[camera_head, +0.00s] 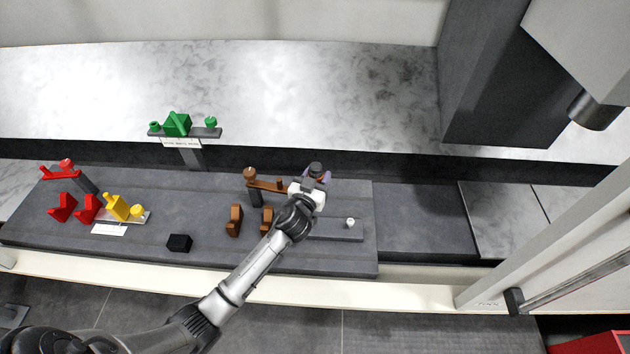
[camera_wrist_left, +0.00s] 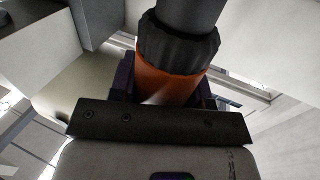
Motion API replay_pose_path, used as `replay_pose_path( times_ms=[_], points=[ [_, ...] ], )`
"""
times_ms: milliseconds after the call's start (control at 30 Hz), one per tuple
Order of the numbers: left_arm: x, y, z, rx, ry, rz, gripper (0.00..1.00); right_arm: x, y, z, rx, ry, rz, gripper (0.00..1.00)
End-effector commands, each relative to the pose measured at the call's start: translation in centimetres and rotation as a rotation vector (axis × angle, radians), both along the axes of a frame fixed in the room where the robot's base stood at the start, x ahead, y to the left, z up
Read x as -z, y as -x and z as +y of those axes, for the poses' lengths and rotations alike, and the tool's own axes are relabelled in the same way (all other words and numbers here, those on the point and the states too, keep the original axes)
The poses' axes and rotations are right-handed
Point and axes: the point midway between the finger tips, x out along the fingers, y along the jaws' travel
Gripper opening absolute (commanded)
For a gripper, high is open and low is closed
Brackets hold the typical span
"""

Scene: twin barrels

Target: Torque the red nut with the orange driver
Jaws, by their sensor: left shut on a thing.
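My left gripper (camera_head: 317,176) is over the right part of the dark bench, shut on a driver with a dark grey top (camera_head: 316,167). In the left wrist view the orange driver (camera_wrist_left: 168,86) shows an orange body under a ribbed black collar and a grey cylinder, between the dark jaws (camera_wrist_left: 165,100). The driver's lower end is hidden. A small red knob (camera_head: 67,163), perhaps the red nut, sits atop a red-armed stand at the bench's far left, well away from my gripper. My right gripper is not in view.
Red blocks (camera_head: 87,209), a yellow piece (camera_head: 116,207) and a black cube (camera_head: 179,243) are on the left of the bench (camera_head: 150,262). Brown pieces (camera_head: 234,220) and a brown-armed stand (camera_head: 257,196) are left of my gripper. A green-topped stand (camera_head: 185,132) rises at the back.

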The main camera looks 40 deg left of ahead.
Motion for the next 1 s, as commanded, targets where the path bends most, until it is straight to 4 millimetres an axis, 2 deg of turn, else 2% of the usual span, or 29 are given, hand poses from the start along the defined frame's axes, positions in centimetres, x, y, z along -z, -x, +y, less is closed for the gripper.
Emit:
replay_pose_path(
  times_ms=[100, 200, 733, 1000],
  points=[
    [1.8, -0.4, 1.1, -0.003, 0.002, -0.002, 0.0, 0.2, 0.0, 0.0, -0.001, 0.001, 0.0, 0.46],
    [2.6, -0.6, 1.6, -0.004, 0.001, -0.003, 0.0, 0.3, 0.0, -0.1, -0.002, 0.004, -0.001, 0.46],
    [2.9, -0.3, 1.6, 0.001, 0.003, -0.002, 0.0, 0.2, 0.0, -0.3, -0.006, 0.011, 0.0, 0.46],
    [5.2, -0.3, 1.6, 0.001, 0.001, -0.002, 0.0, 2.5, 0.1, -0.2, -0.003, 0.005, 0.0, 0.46]
  ],
)
